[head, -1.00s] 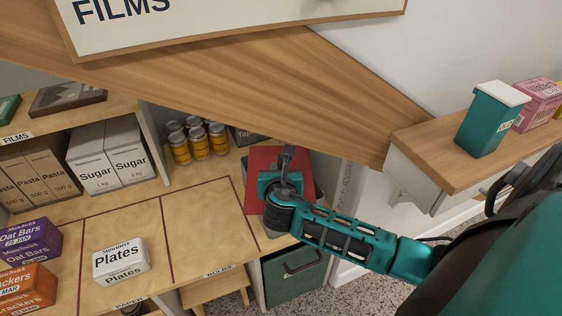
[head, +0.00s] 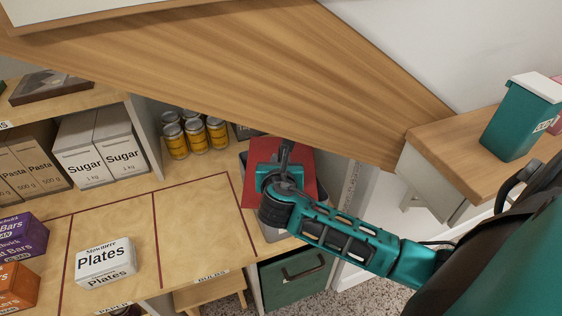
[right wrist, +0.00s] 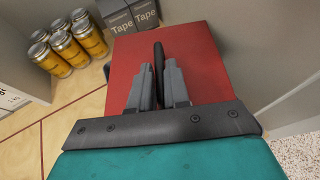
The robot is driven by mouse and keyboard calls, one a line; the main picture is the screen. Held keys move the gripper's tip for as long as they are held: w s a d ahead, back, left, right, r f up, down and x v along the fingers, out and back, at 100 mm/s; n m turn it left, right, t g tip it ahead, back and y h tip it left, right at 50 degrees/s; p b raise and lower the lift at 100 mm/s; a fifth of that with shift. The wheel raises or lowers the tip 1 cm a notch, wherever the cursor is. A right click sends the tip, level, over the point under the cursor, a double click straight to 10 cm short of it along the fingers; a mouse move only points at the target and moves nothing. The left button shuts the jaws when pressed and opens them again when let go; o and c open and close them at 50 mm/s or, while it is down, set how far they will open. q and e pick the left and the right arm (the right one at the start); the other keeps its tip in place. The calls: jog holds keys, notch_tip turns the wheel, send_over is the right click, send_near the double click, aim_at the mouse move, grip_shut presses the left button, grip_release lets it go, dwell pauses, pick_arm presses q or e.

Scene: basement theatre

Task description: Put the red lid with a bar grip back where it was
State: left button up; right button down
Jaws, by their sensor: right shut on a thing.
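The red lid (head: 306,172) is a flat rectangular panel above the right end of the wooden shelf counter. My right gripper (head: 286,150) is over it, shut on its dark upright bar grip (right wrist: 159,62). In the right wrist view the grip stands between the two grey fingers, and the red lid (right wrist: 205,50) spreads out beneath them. A grey bin (head: 274,234) shows below the lid, with part of its rim visible at the lid's left. The lid and my gripper hide most of the bin; I cannot tell whether lid and rim touch. My left gripper is not in view.
Yellow-labelled cans (head: 195,136) stand left of the lid, with grey Tape boxes (right wrist: 128,14) behind. A slanted wooden beam (head: 250,75) hangs close above. A white Plates box (head: 105,262) is on the counter (head: 200,225), which is clear between box and bin.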

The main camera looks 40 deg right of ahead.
jog(key=shift+f, duration=0.4)
jog(key=c, duration=1.1)
grip_release()
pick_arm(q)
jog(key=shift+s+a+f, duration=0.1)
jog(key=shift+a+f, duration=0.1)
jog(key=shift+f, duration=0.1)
